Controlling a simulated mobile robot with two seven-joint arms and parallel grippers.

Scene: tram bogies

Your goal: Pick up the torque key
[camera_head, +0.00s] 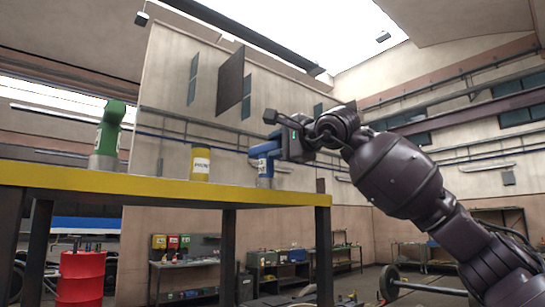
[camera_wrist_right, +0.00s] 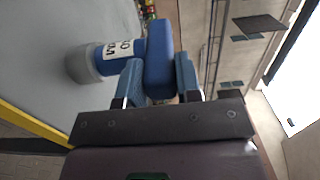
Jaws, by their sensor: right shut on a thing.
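A blue tool with a white label and a grey round base stands near the right end of the yellow-edged table; I take this blue tool (camera_head: 264,167) for the torque key, though its label is too small to read surely. It also shows in the wrist view (camera_wrist_right: 119,49), with its blue head between the fingers. My right gripper (camera_head: 272,146) reaches in from the right and is shut on that head; its two blue fingers (camera_wrist_right: 158,75) lie on either side. I cannot tell whether the base touches the table top. My left gripper is not in view.
The yellow-edged table (camera_head: 130,185) also bears a yellow labelled cylinder (camera_head: 200,163) left of the blue tool and a green tool (camera_head: 108,135) farther left. A red drum (camera_head: 80,278) stands on the floor at the lower left. Benches (camera_head: 185,275) stand behind.

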